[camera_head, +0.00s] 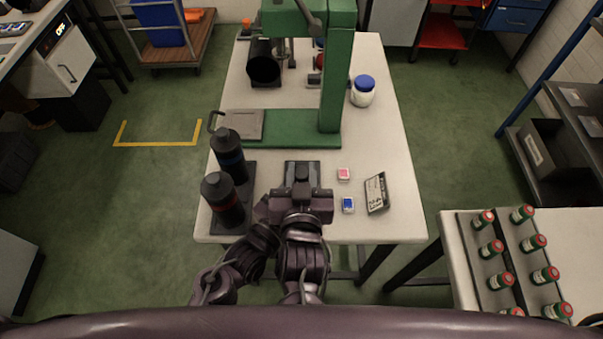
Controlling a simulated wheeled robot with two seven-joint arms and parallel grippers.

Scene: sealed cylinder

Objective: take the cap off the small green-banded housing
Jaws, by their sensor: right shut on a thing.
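My right gripper (302,190) is low over the front middle of the bench, seen from above. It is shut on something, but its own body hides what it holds. A dark block (303,169) shows just beyond its fingers. I cannot make out a small green-banded housing or its cap on the bench. My left arm comes in from the lower left and ends close beside the right gripper; its jaws cannot be made out.
A green press (336,80) stands behind. A blue-lidded jar (362,92), a pink-topped box (344,174), a blue-topped box (348,205) and a small dark-framed panel (376,194) are on the right. Several red-and-green cylinders (502,281) stand on the right-hand table. The bench's front right is clear.

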